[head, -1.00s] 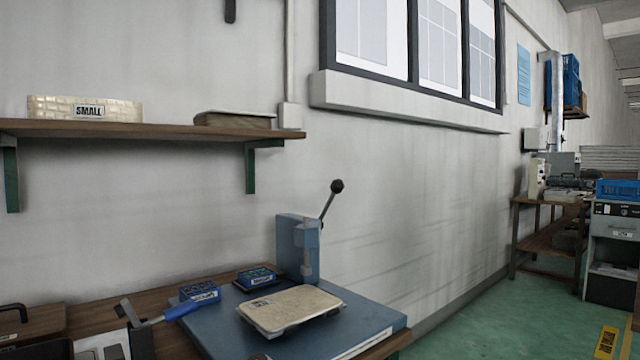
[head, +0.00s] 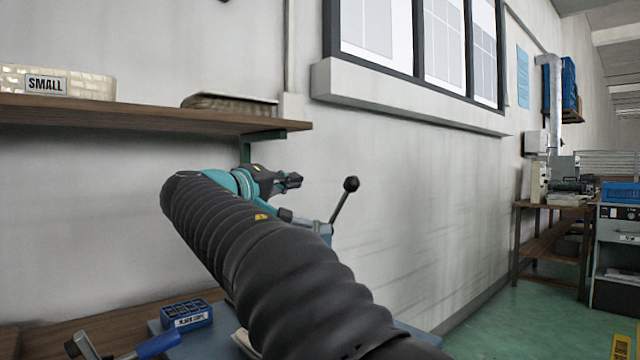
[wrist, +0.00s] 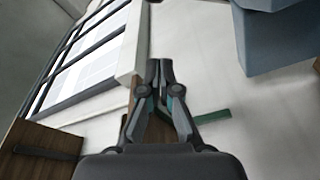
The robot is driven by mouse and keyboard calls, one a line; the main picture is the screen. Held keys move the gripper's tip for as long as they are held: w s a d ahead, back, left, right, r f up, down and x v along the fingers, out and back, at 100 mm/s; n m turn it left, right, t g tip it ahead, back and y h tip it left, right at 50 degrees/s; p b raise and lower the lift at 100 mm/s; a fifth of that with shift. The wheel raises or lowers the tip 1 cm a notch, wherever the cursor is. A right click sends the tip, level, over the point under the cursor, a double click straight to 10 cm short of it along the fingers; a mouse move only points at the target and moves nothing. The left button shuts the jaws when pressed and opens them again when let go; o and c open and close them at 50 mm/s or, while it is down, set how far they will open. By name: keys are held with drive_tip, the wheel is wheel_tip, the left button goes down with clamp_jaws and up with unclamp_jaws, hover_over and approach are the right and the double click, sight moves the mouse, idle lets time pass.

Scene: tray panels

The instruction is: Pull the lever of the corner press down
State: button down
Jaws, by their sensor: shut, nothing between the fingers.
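The corner press (head: 322,229) shows only its blue top in the head view. My black sleeved arm hides its body. Its lever (head: 340,205) slants up to the right and ends in a black ball knob (head: 351,184). My gripper (head: 298,180) is shut and empty, left of the knob at about its height in the picture, with a gap between them. In the wrist view the shut fingertips (wrist: 159,64) point toward the wall. A blue block, probably the press body (wrist: 278,40), fills the upper right there. The lever cannot be made out in that view.
A wooden shelf (head: 150,119) with a box marked SMALL (head: 55,83) is on the wall at left. A blue box (head: 187,315) and a blue-handled tool (head: 158,345) lie on the bench below. Bare wall (head: 430,200) lies right of the lever.

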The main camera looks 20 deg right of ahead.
drive_tip(key=shift+w+a+r, duration=0.2)
drive_tip(key=shift+w+r, duration=0.05)
drive_tip(key=shift+r, duration=0.15)
drive_tip(key=p, duration=0.1)
hover_over(339, 208)
drive_tip(key=s+v, duration=0.1)
drive_tip(key=v, duration=0.2)
drive_tip(key=shift+w+d+f, duration=0.1)
drive_tip(key=shift+w+f, duration=0.05)
drive_tip(key=shift+f, duration=0.1)
idle(0.3)
